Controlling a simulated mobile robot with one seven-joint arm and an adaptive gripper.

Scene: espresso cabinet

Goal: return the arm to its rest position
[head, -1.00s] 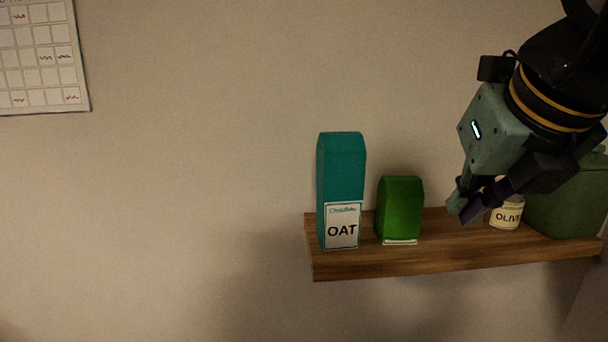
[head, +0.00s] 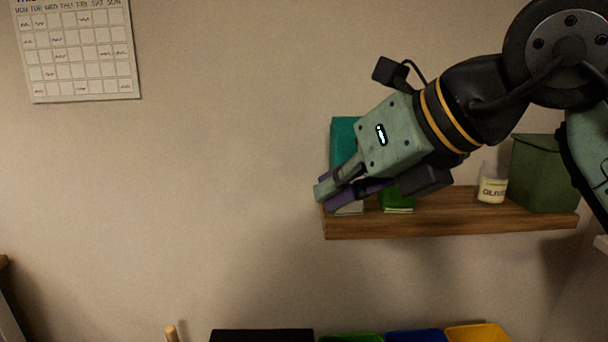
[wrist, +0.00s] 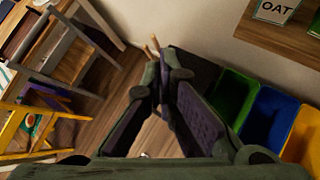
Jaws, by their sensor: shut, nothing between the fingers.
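My gripper (head: 329,195) is shut and empty. In the head view it reaches leftward and down, in front of the left part of the wall shelf, and covers much of the teal OAT carton (head: 345,130) and the green carton (head: 398,203). In the wrist view the fingers (wrist: 160,95) are together at the tips, pointing away over the floor, with nothing between them. My arm comes in from the upper right of the head view.
The wooden shelf (head: 450,220) also holds an OLIVE jar (head: 492,188) and a dark green bin (head: 545,172). Below are green (wrist: 232,95), blue (wrist: 267,117) and yellow (wrist: 302,138) bins. A wooden rack (wrist: 50,60) stands left.

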